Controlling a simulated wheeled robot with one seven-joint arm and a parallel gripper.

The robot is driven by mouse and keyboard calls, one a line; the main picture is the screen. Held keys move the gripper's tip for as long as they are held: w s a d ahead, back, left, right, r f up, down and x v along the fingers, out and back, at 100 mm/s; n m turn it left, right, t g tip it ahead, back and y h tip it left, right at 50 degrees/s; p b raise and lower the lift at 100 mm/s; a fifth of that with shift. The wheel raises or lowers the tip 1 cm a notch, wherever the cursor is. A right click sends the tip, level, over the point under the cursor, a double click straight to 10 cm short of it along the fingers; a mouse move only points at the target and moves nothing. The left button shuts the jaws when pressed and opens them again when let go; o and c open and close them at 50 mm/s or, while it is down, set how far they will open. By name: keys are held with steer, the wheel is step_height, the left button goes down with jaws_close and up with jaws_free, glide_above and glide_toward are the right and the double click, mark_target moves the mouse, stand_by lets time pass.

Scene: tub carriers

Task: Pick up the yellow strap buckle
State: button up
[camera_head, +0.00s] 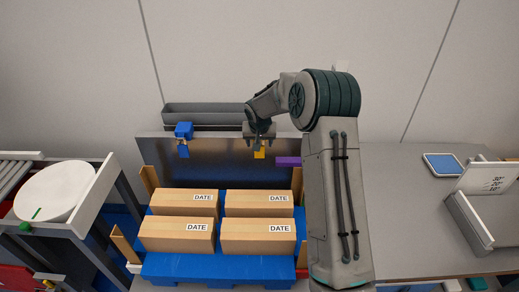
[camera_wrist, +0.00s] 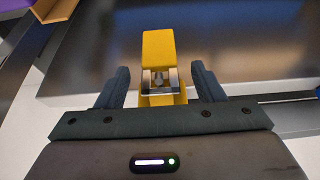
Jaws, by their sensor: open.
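The yellow strap buckle (camera_head: 260,153) hangs at the upper edge of the grey back panel in the head view, just below my gripper (camera_head: 258,137). In the wrist view the yellow buckle (camera_wrist: 158,50) has a metal part in its middle and lies ahead of and between the two dark fingers of my gripper (camera_wrist: 160,85). The fingers are apart, with a gap on each side of the buckle. The buckle's lower end is partly hidden behind the gripper body.
A blue buckle (camera_head: 183,131) hangs to the left and a purple piece (camera_head: 288,161) sits to the right. Several boxes marked DATE (camera_head: 258,236) stand on a blue pallet (camera_head: 215,268) below. A grey trough (camera_head: 205,114) runs behind the panel (camera_head: 220,160).

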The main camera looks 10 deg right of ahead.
steer(key=shift+x, duration=1.25)
steer(key=c, duration=1.1)
steer(key=shift+r, duration=0.1)
